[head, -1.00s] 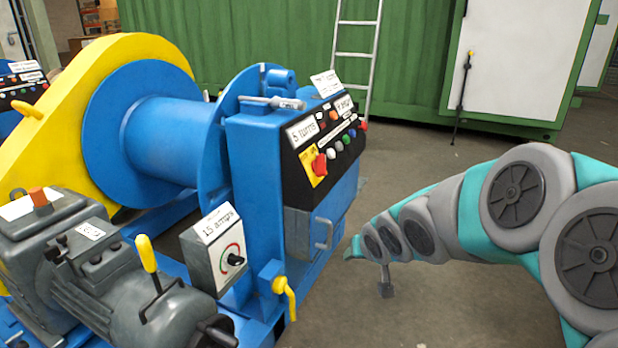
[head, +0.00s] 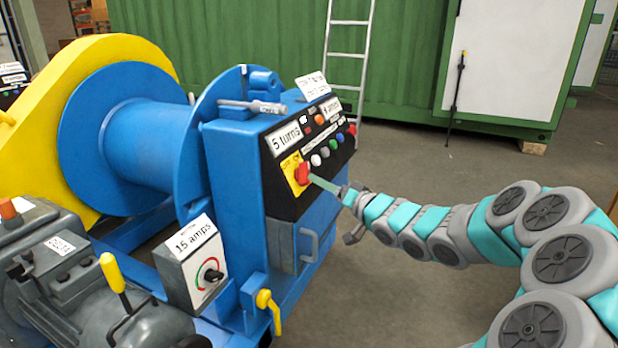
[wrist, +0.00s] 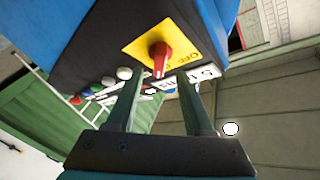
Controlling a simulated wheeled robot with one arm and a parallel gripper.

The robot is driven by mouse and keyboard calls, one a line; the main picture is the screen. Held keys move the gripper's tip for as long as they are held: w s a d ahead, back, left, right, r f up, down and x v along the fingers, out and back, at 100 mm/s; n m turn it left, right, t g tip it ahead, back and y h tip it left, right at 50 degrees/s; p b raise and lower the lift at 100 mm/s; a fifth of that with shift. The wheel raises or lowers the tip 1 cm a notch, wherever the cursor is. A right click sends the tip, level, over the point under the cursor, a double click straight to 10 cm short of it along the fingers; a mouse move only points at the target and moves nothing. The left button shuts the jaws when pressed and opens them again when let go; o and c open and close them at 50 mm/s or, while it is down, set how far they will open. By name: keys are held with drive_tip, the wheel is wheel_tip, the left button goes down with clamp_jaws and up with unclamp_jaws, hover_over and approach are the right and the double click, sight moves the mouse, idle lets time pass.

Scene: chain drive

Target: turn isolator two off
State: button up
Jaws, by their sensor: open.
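A red rotary isolator knob (head: 302,174) sits on a yellow plate on the black front panel of the blue winch cabinet. I cannot read its number. In the wrist view the knob (wrist: 159,55) points nearly straight down in the picture, and OFF is printed at the plate's right side. My gripper (head: 322,183) is close in front of the knob in the head view. In the wrist view its two fingers (wrist: 158,80) are apart, with the knob showing between and just beyond their tips. No grip on the knob shows.
Several coloured push buttons (head: 327,151) sit right of the knob, below the "5 turns" label (head: 286,139). A metal handle (head: 309,245) sticks out below the panel. A "15 amps" box (head: 189,265) with a dial stands at the lower left.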

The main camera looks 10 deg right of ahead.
sight(304, 174)
drive_tip(key=shift+x, duration=2.8)
drive_tip(key=shift+c, duration=0.3)
clamp_jaws()
